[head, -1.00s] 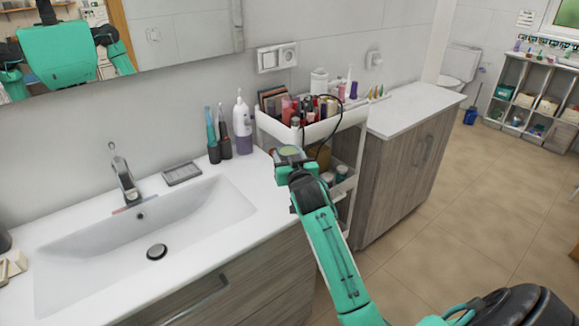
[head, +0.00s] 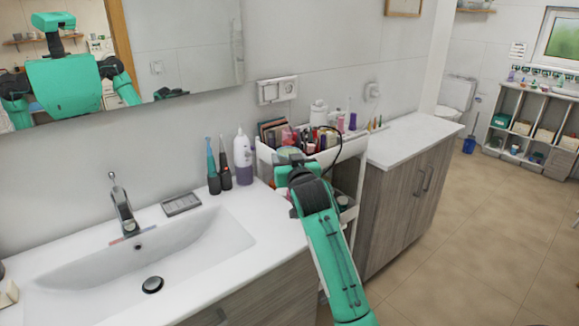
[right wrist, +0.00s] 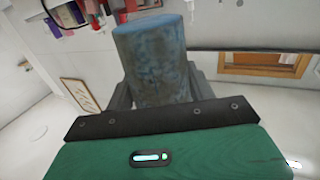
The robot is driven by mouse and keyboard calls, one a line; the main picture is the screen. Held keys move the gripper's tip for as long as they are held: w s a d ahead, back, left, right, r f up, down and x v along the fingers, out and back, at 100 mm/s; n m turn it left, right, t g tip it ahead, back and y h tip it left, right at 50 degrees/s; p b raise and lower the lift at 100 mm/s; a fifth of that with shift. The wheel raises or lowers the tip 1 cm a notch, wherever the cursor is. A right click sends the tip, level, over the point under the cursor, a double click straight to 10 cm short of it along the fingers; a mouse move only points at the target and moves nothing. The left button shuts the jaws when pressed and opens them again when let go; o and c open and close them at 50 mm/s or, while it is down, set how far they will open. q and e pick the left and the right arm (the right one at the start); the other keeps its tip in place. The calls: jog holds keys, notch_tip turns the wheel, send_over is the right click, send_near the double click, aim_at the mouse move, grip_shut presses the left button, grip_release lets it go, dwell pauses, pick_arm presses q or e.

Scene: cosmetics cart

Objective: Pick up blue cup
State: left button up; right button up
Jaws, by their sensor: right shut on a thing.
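My right gripper (head: 288,158) is at the left front corner of the white cart, seen from behind in the head view, with the forearm hiding most of its jaws. In the right wrist view, a blue cup (right wrist: 152,62) with a worn, mottled side stands between the grey fingers of my right gripper (right wrist: 150,88), which is shut on it. In the head view the cup is largely hidden, and I cannot make it out clearly. My left gripper is not in view.
The white cart (head: 345,152) holds crowded cosmetics close to the gripper. A sink counter (head: 270,222) with a lotion bottle (head: 243,158) and toothbrushes is on the left. A cabinet with a mostly clear white top (head: 415,138) stands right. Floor is free farther right.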

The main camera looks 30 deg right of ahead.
jog(key=shift+r, duration=0.7)
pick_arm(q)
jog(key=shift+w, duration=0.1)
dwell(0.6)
pick_arm(e)
jog(key=s+a+f+n+t+y+p, duration=0.1)
jog(key=s+a+f+n+y, duration=0.3)
jog(key=s+a+f, duration=1.15)
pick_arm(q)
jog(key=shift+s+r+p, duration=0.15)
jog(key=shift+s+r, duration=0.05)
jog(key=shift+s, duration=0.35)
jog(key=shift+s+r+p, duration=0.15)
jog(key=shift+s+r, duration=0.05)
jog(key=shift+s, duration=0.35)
pick_arm(e)
jog(key=s+a+f+y, duration=0.1)
jog(key=s+a+f, duration=0.3)
jog(key=s+a, duration=0.2)
jog(key=shift+s+f+y, duration=0.4)
jog(key=shift+s, duration=0.8)
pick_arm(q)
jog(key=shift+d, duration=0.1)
pick_arm(e)
jog(key=shift+d, duration=0.2)
